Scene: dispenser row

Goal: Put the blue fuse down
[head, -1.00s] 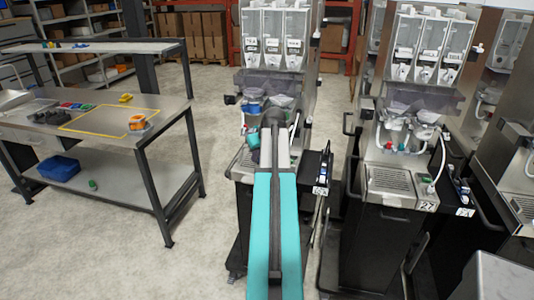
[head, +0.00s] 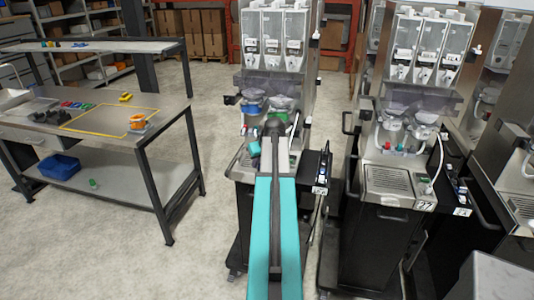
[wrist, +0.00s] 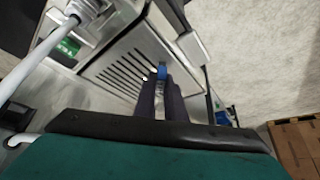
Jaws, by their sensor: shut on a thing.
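In the wrist view, my gripper (wrist: 161,92) has its two dark fingers close together. The blue fuse (wrist: 162,72) shows between the fingertips, its blue end up front and a pale part behind it. The fuse is held over or near the slotted metal drip tray (wrist: 122,70); I cannot tell whether it touches anything. In the head view my arm covers the front of the middle dispenser (head: 275,40), and the fingers and fuse are hidden.
A black side tray (head: 313,170) with small parts is on the dispenser's right. A second dispenser (head: 430,45) stands further right. A workbench (head: 170,112) with a yellow-outlined area is at the left, with open floor between. A white hose (wrist: 40,55) crosses the wrist view's left.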

